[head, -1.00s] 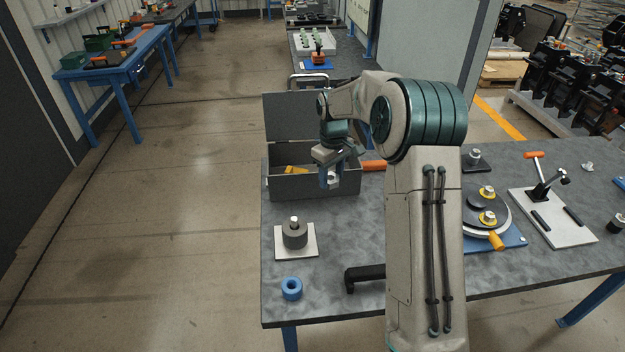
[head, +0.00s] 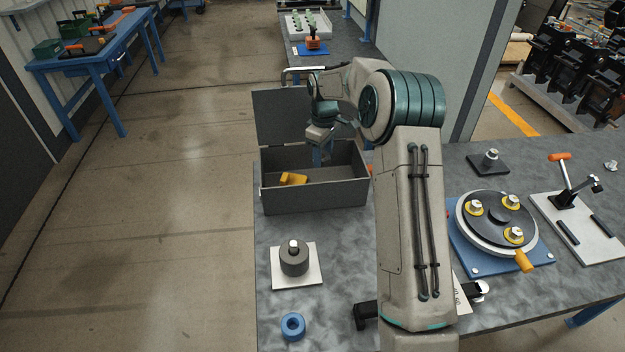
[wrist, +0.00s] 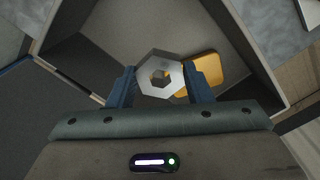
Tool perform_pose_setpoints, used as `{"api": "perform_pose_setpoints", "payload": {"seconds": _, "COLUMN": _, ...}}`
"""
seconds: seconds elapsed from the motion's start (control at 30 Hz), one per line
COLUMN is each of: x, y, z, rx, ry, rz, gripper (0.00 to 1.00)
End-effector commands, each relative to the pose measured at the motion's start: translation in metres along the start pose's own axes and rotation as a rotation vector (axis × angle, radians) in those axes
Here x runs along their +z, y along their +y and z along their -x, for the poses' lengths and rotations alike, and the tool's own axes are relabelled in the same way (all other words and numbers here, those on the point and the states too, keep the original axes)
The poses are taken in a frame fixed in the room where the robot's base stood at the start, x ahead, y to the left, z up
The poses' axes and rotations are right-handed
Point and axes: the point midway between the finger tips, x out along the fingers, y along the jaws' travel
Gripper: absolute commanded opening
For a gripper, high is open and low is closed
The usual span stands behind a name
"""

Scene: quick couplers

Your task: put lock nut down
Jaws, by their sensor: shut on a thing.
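The lock nut is a silver hexagonal ring (wrist: 145,79) with a round hole, seen between my blue fingers in the wrist view. My gripper (wrist: 163,84) is shut on it. In the head view my gripper (head: 318,156) points down over the rear part of an open grey box (head: 315,195). The nut is too hidden to make out there. In the wrist view the box's inside and walls (wrist: 245,45) lie beyond the nut. I cannot tell how far the nut is above the box floor.
A yellow piece (head: 293,179) lies in the box, left of my gripper. The box's lid (head: 290,115) stands open behind. A grey cylinder on a white plate (head: 294,262) and a blue ring (head: 292,326) are in front. A round fixture (head: 480,240) is at right.

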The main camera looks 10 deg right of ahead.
Motion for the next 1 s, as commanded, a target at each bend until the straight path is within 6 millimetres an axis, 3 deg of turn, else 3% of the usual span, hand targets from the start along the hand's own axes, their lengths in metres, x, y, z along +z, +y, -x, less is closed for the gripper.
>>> {"api": "perform_pose_setpoints", "payload": {"seconds": 0.23, "x": -0.001, "y": -0.002, "z": -0.044, "rx": -0.002, "ry": -0.002, "rz": 0.004, "gripper": 0.24}}
{"api": "perform_pose_setpoints", "payload": {"seconds": 0.7, "x": 0.001, "y": 0.0, "z": -0.095, "rx": 0.0, "ry": -0.001, "rz": 0.0, "gripper": 0.24}}
{"api": "perform_pose_setpoints", "payload": {"seconds": 1.0, "x": 0.0, "y": 0.0, "z": -0.099, "rx": 0.001, "ry": 0.0, "rz": -0.001, "gripper": 0.24}}
